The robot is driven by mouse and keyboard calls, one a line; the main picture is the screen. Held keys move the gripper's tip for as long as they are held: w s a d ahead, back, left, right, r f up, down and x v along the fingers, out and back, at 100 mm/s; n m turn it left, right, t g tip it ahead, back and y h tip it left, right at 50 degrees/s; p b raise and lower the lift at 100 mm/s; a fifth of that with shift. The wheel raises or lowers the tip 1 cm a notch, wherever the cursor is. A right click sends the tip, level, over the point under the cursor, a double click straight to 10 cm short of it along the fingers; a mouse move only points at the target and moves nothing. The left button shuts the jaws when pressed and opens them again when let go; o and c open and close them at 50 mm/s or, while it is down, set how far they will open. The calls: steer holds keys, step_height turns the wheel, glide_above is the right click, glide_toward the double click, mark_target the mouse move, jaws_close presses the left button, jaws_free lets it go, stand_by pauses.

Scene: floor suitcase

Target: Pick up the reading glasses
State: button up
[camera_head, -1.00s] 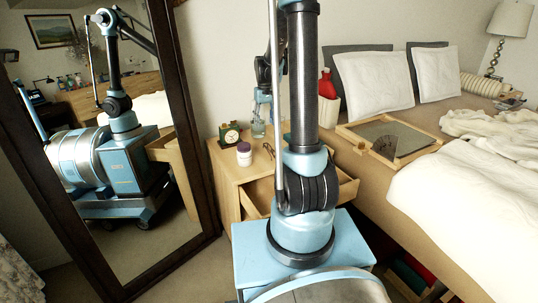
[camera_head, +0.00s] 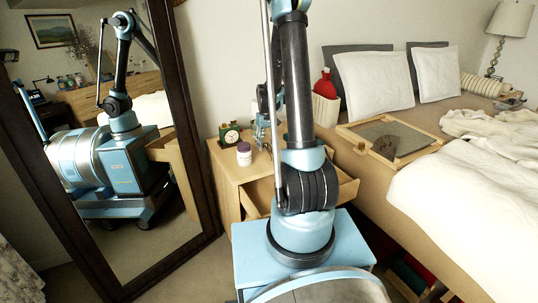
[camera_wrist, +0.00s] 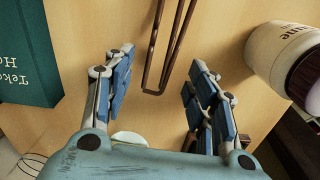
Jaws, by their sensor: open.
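The reading glasses (camera_wrist: 160,62) show in the wrist view as a thin brown folded frame on the light wooden nightstand top. Their near end lies between my fingers, with the rest running up out of the picture. My gripper (camera_wrist: 163,62) is open, one blue-padded finger on each side of the glasses, neither seen touching them. In the head view my gripper (camera_head: 261,132) is low over the nightstand (camera_head: 233,170), partly hidden by my arm. The glasses are too small and covered to make out well there.
A white bottle with a purple lid (camera_head: 244,154) stands close by; it is right of my fingers in the wrist view (camera_wrist: 275,55). A green clock (camera_head: 230,135) stands behind it. A dark green lettered object (camera_wrist: 27,50) is at left. The nightstand drawer (camera_head: 345,190) is open.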

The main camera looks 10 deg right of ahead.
steer(key=shift+f, duration=1.1)
steer(key=c, duration=1)
steer(key=shift+r, duration=0.1)
